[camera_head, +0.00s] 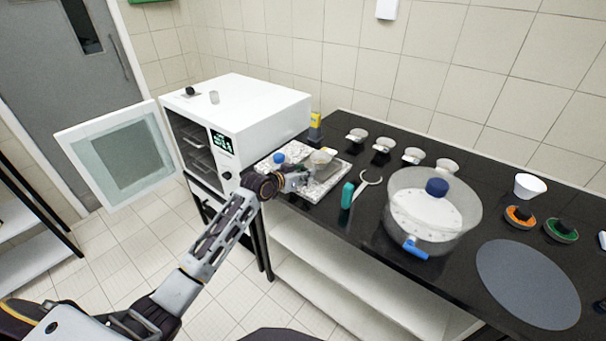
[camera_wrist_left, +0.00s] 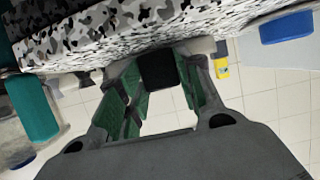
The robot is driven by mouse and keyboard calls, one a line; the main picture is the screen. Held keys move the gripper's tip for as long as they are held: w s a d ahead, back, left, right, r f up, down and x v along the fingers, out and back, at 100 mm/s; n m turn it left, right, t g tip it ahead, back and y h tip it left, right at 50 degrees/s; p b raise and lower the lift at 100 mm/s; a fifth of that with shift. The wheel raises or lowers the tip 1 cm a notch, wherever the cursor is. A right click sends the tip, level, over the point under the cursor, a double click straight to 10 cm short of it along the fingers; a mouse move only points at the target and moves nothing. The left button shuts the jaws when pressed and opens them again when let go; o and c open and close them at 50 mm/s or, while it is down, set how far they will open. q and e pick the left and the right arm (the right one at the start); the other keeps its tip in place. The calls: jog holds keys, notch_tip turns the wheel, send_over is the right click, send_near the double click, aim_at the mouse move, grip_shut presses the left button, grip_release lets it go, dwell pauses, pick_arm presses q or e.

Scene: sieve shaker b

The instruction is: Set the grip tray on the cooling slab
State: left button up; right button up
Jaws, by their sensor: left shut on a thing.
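The cooling slab (camera_head: 319,192) is a white, black-speckled plate at the left end of the black bench, beside the white oven; its speckled surface also shows across the top of the left wrist view (camera_wrist_left: 110,32). My left gripper (camera_head: 301,180) is over the slab's front part. In the left wrist view, my left gripper (camera_wrist_left: 160,85) has its green-padded fingers around a black block (camera_wrist_left: 157,70), apparently the grip of the tray. A small grey tray (camera_head: 327,172) shows over the slab, partly hidden by the gripper. I cannot tell whether it touches the slab. My right gripper is out of view.
The white oven (camera_head: 245,108) has its door (camera_head: 120,160) open at left. A blue knob (camera_head: 279,158) and a pale bowl (camera_head: 321,156) are at the slab.

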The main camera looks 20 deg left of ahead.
pick_arm(q)
jog(key=o, duration=1.3)
jog(key=shift+f, duration=0.1)
jog(key=shift+c, duration=0.2)
jog(key=v, duration=1.2)
